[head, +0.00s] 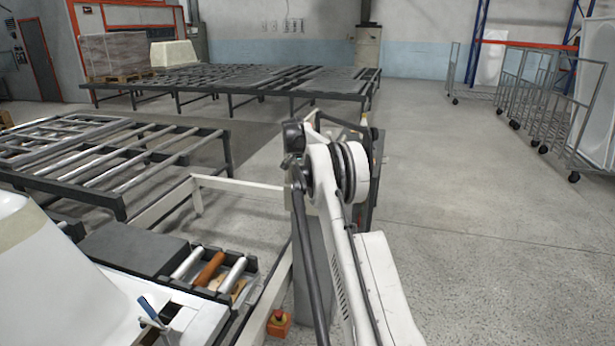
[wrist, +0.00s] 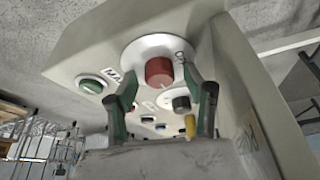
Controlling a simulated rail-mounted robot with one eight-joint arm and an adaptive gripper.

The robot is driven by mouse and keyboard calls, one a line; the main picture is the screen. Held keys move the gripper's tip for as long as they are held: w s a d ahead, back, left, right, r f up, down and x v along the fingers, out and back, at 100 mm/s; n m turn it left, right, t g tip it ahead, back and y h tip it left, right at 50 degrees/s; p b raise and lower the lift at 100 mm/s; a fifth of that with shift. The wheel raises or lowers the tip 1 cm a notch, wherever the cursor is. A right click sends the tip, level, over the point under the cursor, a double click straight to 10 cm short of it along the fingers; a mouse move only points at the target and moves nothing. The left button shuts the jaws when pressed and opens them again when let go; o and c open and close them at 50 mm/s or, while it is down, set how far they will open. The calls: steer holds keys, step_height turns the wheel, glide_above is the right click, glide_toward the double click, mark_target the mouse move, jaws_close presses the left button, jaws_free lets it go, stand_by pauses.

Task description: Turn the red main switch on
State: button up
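The red main switch (wrist: 158,72) is a round red knob on a white disc, on the face of a pale control box (wrist: 225,80) in the wrist view. My gripper (wrist: 160,77) is open. Its two green-and-dark fingers stand apart, one to the left and one to the right of the knob, with a visible gap on each side. I cannot tell how far the fingertips are from the panel in depth. In the head view my arm is in front, and the gripper and the switch cannot be made out.
Near the switch are a green button (wrist: 92,85) and a black knob (wrist: 181,103).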

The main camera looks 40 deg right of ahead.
steer(key=shift+r, duration=0.1)
steer(key=v, duration=1.1)
steer(key=shift+r, duration=0.4)
steer(key=shift+a, duration=0.1)
steer(key=s+a+r+n+t, duration=0.1)
steer(key=s+a+r+n, duration=0.1)
steer(key=a+r, duration=0.4)
steer(key=s+a+r+n, duration=0.1)
steer(key=s+a+r, duration=0.25)
steer(key=a, duration=0.45)
steer(key=s+a+r+n+t+y, duration=0.1)
steer(key=s+a+r+n, duration=0.15)
steer(key=s+a, duration=0.45)
steer(key=s+a+r+n+t+y, duration=0.1)
steer(key=s+a+r+n, duration=0.15)
steer(key=s+a, duration=0.4)
steer(key=s+a+f+n+t+y, duration=0.1)
steer(key=s+a+f+n, duration=0.2)
steer(key=s+a, duration=1.1)
steer(key=s+a+f+n, duration=0.1)
steer(key=s+a+f, duration=0.2)
steer(key=s+f, duration=0.2)
steer(key=s+a+f+n+t+y, duration=0.1)
steer(key=s+a+f+n, duration=0.1)
steer(key=s+f, duration=0.3)
steer(key=s+a, duration=0.1)
steer(key=s, duration=0.3)
steer(key=shift+a+t, duration=0.2)
steer(key=shift+t, duration=0.1)
